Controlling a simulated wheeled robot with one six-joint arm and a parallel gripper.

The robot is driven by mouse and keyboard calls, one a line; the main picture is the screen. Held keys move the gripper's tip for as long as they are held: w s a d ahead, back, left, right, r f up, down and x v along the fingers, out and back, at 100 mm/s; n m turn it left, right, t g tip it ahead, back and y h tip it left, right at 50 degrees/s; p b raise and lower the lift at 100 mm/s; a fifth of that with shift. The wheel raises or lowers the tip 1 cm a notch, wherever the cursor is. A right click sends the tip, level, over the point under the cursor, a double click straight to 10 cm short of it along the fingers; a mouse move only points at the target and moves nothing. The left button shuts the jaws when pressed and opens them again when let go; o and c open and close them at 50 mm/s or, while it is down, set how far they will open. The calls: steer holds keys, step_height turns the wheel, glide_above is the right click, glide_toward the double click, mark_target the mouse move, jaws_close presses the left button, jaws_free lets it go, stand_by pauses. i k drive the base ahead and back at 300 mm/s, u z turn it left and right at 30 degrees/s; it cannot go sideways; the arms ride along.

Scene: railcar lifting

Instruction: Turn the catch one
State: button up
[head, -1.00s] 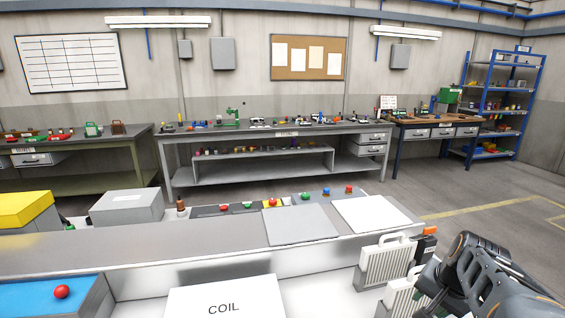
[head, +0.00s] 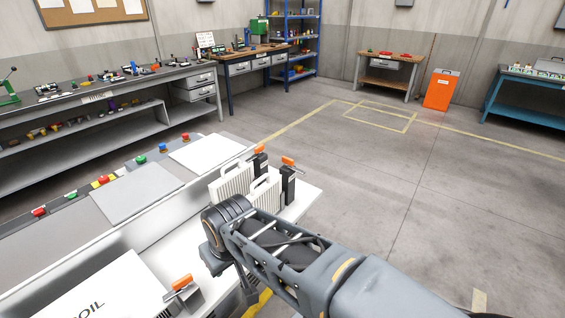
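Three small catches with orange tops show in the head view. One orange-topped catch (head: 182,284) stands beside the white COIL box (head: 105,300) at the front. Two more, the far catch (head: 260,152) and the near catch (head: 289,164), stand on dark posts beside white ribbed blocks (head: 232,184). I cannot read which is catch one. My arm reaches in from the lower right, and its wrist end is between the front catch and the ribbed blocks. My gripper's fingertips cannot be made out, and neither can their opening. I see no contact with a catch.
A grey plate (head: 138,192) and a white plate (head: 205,151) lie on the raised grey bench top, with coloured push buttons (head: 163,148) along its far edge. Workbenches (head: 110,107) line the back wall. The floor (head: 430,190) to the right is open.

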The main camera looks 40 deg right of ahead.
mark_target(288, 162)
steer(key=u, duration=0.05)
steer(key=k, duration=0.45)
steer(key=z, duration=0.55)
steer(key=i, duration=0.4)
steer(key=z, duration=0.1)
steer(key=k, duration=1.25)
steer(key=u, duration=0.05)
steer(key=i, duration=0.4)
steer(key=z, duration=0.75)
steer(key=i, duration=0.8)
steer(key=u, duration=0.2)
